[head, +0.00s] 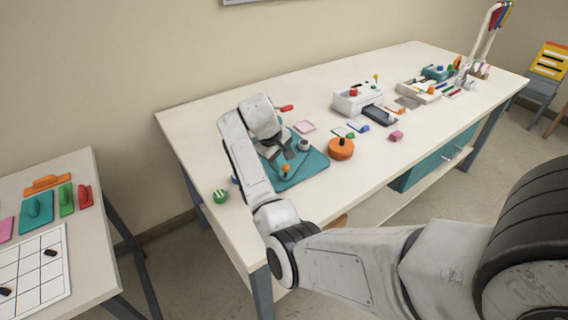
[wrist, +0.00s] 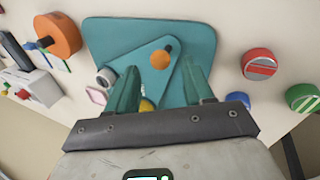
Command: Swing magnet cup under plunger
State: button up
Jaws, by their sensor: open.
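A teal base plate (head: 312,166) lies on the long bench and fills the upper middle of the wrist view (wrist: 205,32). On it sits a smaller teal swing plate (wrist: 150,78) with an orange disc (wrist: 158,61) and dark knob; the disc shows in the head view (head: 285,168). A grey cup-like cylinder (head: 303,145) stands beside it, also in the wrist view (wrist: 105,77). I cannot tell which is the magnet cup. A red handle (head: 286,108) sticks out behind my arm; the plunger is not clearly visible. My gripper (wrist: 161,74) is open above the swing plate, with a yellow part between its fingers, not visibly gripped.
A red round part (wrist: 260,65), a green one (wrist: 303,97) and a blue one (wrist: 238,98) lie beside the base plate. An orange round tool (head: 341,149) stands at its other side. A white machine (head: 358,99) is farther along the bench.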

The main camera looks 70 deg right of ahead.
jog(key=shift+x, duration=1.5)
grip_shut()
